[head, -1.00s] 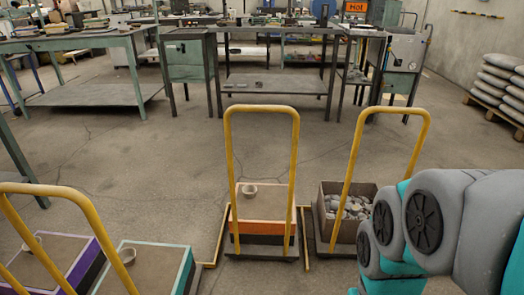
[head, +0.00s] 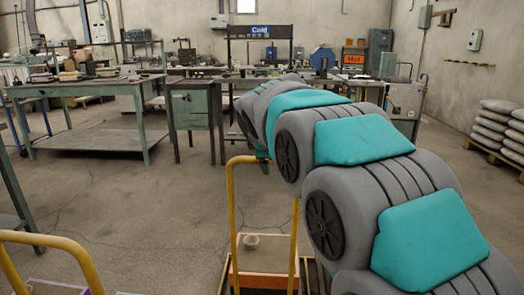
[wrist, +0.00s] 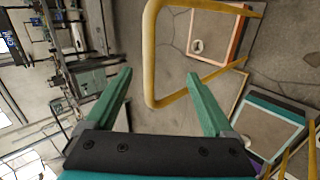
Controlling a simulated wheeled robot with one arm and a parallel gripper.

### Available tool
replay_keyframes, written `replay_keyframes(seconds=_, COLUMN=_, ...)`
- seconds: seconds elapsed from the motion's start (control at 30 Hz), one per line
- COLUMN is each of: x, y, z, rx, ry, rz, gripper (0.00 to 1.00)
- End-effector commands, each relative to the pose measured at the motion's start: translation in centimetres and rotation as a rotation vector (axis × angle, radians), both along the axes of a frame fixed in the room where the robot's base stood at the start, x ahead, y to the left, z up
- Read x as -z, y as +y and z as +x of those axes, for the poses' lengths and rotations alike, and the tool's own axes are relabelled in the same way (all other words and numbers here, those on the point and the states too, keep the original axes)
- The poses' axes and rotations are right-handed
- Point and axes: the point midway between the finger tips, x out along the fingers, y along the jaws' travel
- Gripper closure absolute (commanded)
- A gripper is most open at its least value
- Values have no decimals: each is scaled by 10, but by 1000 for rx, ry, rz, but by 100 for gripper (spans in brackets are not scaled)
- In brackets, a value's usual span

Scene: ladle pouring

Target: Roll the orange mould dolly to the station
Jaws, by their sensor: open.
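The orange mould dolly (head: 233,277) stands on the floor at bottom centre in the head view, with a small pale cup (head: 251,242) on its top. It also shows at upper right in the wrist view (wrist: 238,38). Its yellow hoop handle (head: 231,205) rises towards me. In the wrist view the handle's top bar (wrist: 149,50) crosses between the fingertips of my gripper (wrist: 158,76). My gripper is open, its two green fingers spread; whether they touch the bar I cannot tell. In the head view my arm hides most of the gripper and part of the handle.
A teal-edged dolly (wrist: 262,100) stands beside the orange one; another yellow handle (head: 62,243) is at lower left. Workbenches (head: 85,90) line the back, with a "Cold" sign (head: 258,32) and a "Hot" sign (head: 354,56). Floor between dollies and benches is clear.

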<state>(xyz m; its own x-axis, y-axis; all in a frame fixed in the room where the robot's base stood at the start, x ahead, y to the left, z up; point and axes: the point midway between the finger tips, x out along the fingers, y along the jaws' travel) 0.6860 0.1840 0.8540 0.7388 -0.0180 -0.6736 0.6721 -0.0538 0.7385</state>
Motion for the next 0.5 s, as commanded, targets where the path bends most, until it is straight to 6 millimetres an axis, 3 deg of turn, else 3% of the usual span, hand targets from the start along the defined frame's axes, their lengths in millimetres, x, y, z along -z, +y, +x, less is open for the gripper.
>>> replay_keyframes(seconds=0.2, x=-10, y=17, z=14, rx=-53, ry=-42, rz=-30, gripper=12)
replay_keyframes(seconds=0.5, x=7, y=16, z=30, rx=-50, ry=-38, rz=-30, gripper=12)
